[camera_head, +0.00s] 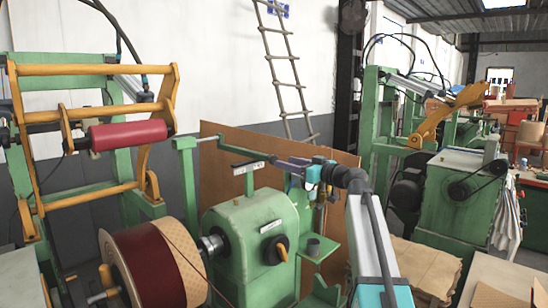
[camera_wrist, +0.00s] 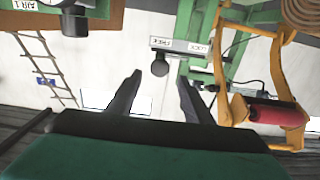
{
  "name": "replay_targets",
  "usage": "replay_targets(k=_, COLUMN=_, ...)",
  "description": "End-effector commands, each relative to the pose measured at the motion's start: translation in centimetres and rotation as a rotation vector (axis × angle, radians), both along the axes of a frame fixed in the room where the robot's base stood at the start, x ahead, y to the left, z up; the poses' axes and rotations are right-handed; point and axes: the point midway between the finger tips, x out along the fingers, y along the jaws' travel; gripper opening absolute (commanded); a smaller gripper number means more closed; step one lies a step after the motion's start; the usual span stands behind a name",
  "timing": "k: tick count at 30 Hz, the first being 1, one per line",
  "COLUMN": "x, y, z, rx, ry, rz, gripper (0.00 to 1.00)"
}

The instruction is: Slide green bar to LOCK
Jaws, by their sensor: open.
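The green bar (camera_head: 240,149) runs across the top of the green winding machine (camera_head: 252,238), with a white label plate (camera_head: 246,167) below it. In the wrist view, which is upside down, the plate (camera_wrist: 180,45) reads FREE on its left part and LOCK on its right part. A dark round knob (camera_wrist: 160,68) shows by the FREE part. My gripper (camera_wrist: 157,85) is open, with one finger on each side of the knob in the picture. I cannot tell whether they touch it. In the head view my gripper (camera_head: 277,162) is beside the bar's right end.
A red roller (camera_head: 128,135) in a yellow frame and a dark red coil (camera_head: 150,265) are at the left. A brown panel (camera_head: 225,185) stands behind the machine. A ladder (camera_head: 283,70) leans on the wall. Another green machine (camera_head: 460,195) is at the right.

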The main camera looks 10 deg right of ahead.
Motion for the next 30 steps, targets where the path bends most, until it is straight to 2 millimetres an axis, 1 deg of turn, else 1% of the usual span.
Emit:
replay_targets(k=1, x=0.8, y=0.4, z=0.3, rx=0.000, ry=0.001, rz=0.000, gripper=0.47)
replay_targets(k=6, x=2.8, y=1.8, z=0.3, rx=0.000, ry=0.000, rz=0.000, gripper=0.47)
replay_targets(k=12, x=4.8, y=3.4, z=0.3, rx=0.001, ry=0.001, rz=0.000, gripper=0.47)
replay_targets(k=15, x=5.5, y=3.8, z=0.2, rx=0.000, ry=0.000, rz=-0.001, gripper=0.47)
replay_targets(k=20, x=6.1, y=4.3, z=0.1, rx=0.000, ry=0.000, rz=-0.001, gripper=0.47)
replay_targets(k=29, x=6.1, y=4.3, z=0.0, rx=0.000, ry=0.000, rz=-0.002, gripper=0.47)
replay_targets(k=30, x=6.1, y=4.3, z=0.0, rx=0.000, ry=0.000, rz=-0.002, gripper=0.41)
